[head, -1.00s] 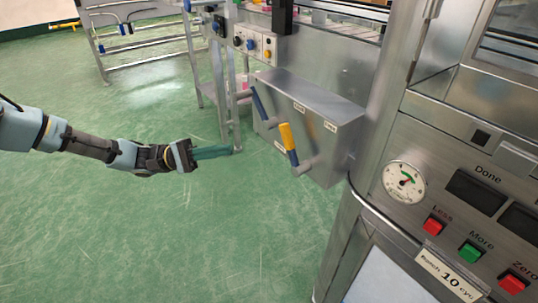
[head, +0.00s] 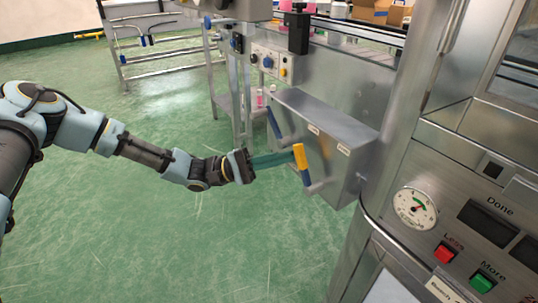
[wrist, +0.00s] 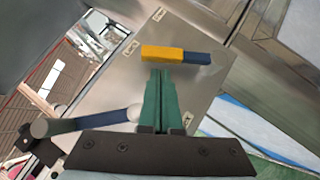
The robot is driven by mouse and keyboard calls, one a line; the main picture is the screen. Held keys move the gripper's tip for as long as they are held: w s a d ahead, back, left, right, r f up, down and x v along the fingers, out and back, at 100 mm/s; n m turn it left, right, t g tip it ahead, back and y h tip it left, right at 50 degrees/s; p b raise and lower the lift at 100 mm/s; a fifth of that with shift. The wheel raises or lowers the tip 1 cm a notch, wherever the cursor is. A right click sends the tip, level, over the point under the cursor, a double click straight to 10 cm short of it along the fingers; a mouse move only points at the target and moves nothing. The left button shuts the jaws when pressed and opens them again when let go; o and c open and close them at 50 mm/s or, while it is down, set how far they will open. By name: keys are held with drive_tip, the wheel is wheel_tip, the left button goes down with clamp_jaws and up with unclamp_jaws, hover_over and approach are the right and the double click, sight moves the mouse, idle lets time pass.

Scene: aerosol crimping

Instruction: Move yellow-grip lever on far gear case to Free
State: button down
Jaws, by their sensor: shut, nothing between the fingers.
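The gear case (head: 345,133) is a grey metal box on the side of the line. Its yellow-grip lever (head: 300,157) has a blue lower arm on a grey pivot and stands nearly upright, tilted slightly. In the wrist view the yellow grip (wrist: 161,53) lies across, just beyond my fingertips. My gripper (head: 292,157) has its green fingers shut together, with the tips at or very near the yellow grip; contact cannot be told. A second, all-blue lever (head: 274,123) is on the same case, also seen at the wrist view's left (wrist: 85,121). Small labels (head: 343,150) on the case are unreadable.
A steel machine with a dial (head: 415,208) and red and green buttons (head: 446,253) stands close at right. A control box with knobs (head: 268,62) is above the case. Green floor is open at left and below.

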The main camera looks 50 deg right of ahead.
drive_tip(key=shift+s+a+r, duration=0.15)
drive_tip(key=shift+s+r, duration=0.1)
drive_tip(key=shift+s, duration=0.15)
drive_tip(key=shift+r, duration=0.1)
